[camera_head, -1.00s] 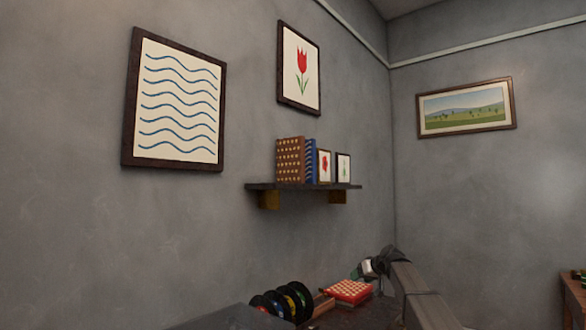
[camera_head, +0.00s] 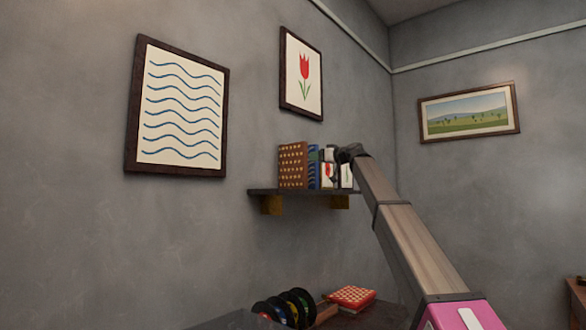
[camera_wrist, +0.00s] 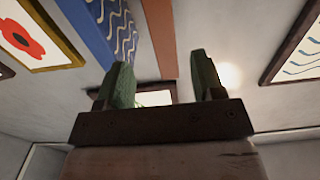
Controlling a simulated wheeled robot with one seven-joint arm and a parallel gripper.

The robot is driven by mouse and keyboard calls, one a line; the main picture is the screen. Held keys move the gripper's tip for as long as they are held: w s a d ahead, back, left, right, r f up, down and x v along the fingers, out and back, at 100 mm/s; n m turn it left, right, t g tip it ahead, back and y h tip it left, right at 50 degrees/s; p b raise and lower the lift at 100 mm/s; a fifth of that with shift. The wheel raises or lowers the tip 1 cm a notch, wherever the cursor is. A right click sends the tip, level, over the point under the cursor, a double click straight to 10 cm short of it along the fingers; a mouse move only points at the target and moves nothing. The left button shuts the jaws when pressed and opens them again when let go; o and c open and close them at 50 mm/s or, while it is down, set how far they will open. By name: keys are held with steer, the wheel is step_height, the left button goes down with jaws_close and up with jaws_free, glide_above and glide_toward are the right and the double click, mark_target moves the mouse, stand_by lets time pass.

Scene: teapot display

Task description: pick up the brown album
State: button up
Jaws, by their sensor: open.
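The brown album (camera_head: 293,167), with pale dots on its cover, stands upright at the left end of the wall shelf. In the wrist view, a plain brown upright strip (camera_wrist: 160,38), which looks like its edge, lies beyond the gap between the fingers. A blue book (camera_head: 313,168) with a wave pattern stands to its right; it also shows in the wrist view (camera_wrist: 95,30). My gripper (camera_wrist: 163,78) is open and empty, with green fingers on either side of the gap. In the head view it is at the shelf's right part, in front of the small frames.
The shelf (camera_head: 262,192) also holds small framed flower pictures (camera_head: 346,175), one showing in the wrist view (camera_wrist: 35,35). Below are several dark discs (camera_head: 285,308) and a red checkered box (camera_head: 352,297). A wave picture (camera_head: 178,108) hangs left.

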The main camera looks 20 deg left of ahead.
mark_target(299, 160)
steer(key=x, duration=0.4)
steer(key=shift+w+a, duration=0.2)
steer(key=shift+a, duration=0.15)
steer(key=shift+s+x, duration=0.1)
steer(key=shift+x, duration=1.3)
steer(key=shift+s+x, duration=0.15)
steer(key=shift+x, duration=1.25)
steer(key=shift+a, duration=0.1)
jaws_close()
